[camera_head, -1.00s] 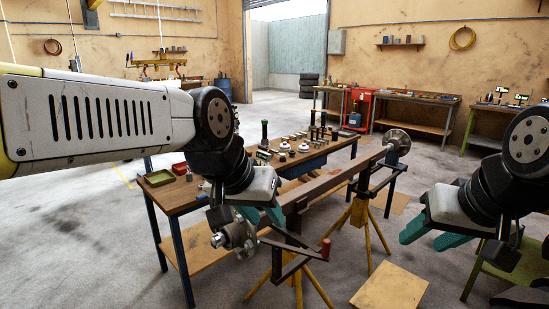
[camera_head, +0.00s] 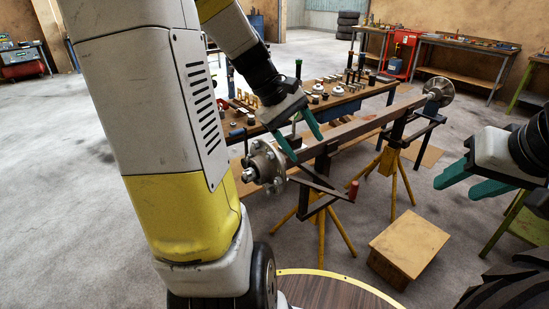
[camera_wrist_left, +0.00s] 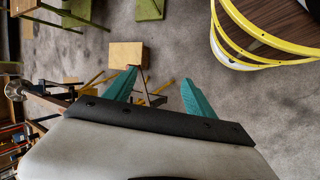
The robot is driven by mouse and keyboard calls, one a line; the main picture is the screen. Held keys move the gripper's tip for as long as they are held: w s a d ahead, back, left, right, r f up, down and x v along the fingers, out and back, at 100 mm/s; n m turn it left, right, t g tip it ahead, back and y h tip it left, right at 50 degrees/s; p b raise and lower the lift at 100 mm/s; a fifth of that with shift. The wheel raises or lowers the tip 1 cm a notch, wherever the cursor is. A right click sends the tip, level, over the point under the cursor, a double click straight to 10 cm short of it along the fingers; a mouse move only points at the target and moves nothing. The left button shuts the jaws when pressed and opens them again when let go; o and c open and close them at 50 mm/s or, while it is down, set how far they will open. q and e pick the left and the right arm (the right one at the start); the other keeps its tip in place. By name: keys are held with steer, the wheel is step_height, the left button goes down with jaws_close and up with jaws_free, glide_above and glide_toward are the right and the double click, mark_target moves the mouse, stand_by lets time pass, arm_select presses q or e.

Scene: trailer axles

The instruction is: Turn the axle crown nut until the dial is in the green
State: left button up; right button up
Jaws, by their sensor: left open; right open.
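The trailer axle (camera_head: 360,123) lies across yellow-legged stands. Its near hub (camera_head: 265,163) has a studded flange, and the spindle end with the crown nut (camera_head: 249,174) points to the left. The nut is too small to make out in detail. I cannot make out a dial. My left gripper (camera_head: 305,139) is open and empty, above and just right of the near hub. Its green fingers also show apart in the left wrist view (camera_wrist_left: 160,85), with no hub between them. My right gripper (camera_head: 456,184) is open and empty at the right, away from the axle.
A workbench (camera_head: 330,108) with sockets and small parts stands behind the axle. A crank with a red handle (camera_head: 353,189) sticks out from the stand below the axle. A wooden step (camera_head: 411,243) sits on the floor. More benches (camera_head: 460,70) line the back wall.

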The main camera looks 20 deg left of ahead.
arm_select(q)
steer(key=w+a+f+n+h, duration=0.3)
steer(key=w+a+f+n, duration=0.3)
steer(key=w+f+n, duration=0.15)
steer(key=n+t, duration=1.3)
steer(key=n, duration=0.6)
glide_toward(244, 176)
steer(key=x, duration=1.1)
steer(key=shift+a, duration=0.1)
steer(key=c, duration=1.3)
